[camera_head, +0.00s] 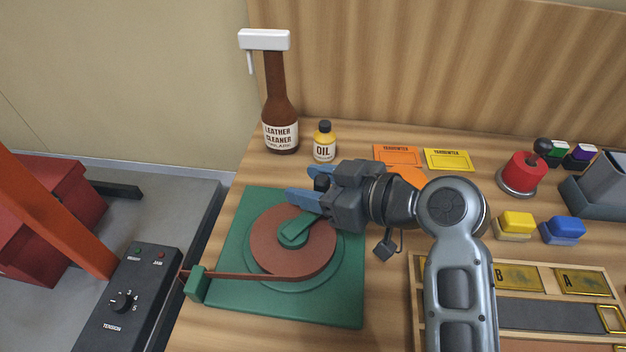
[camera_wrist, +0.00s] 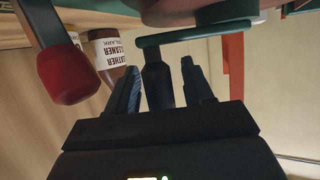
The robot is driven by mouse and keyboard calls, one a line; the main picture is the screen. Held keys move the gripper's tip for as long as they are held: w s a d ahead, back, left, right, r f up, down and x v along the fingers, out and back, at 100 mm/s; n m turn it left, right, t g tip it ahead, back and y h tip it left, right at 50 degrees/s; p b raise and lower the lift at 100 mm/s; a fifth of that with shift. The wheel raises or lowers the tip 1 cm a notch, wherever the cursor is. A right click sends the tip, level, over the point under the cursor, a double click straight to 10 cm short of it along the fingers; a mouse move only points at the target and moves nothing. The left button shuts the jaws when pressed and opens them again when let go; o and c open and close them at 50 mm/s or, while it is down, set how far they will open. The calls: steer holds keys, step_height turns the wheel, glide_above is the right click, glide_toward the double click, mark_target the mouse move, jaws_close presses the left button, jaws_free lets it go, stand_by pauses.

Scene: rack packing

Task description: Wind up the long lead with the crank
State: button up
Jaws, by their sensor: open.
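The green winder base (camera_head: 340,307) lies on the wooden bench with a round red-brown coil (camera_head: 270,255) on it, which I take to be the wound lead. A red-brown strip of lead (camera_head: 245,276) runs left from the coil past a green guide block (camera_head: 195,284). The green crank arm (camera_head: 300,227) lies across the coil and also shows in the wrist view (camera_wrist: 195,33). Its dark upright knob (camera_wrist: 158,82) stands between the fingers of my gripper (camera_head: 312,187). My gripper is open around the knob; I cannot tell whether either finger touches it.
A leather cleaner bottle (camera_head: 280,110) and a yellow oil bottle (camera_head: 324,145) stand behind the winder. A black tension box (camera_head: 130,300) is at the left. A wooden tray (camera_head: 415,275), a red round object (camera_head: 524,172) and yellow and blue blocks lie to the right.

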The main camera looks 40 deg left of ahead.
steer(key=shift+c, duration=0.2)
jaws_close()
stand_by(0.4)
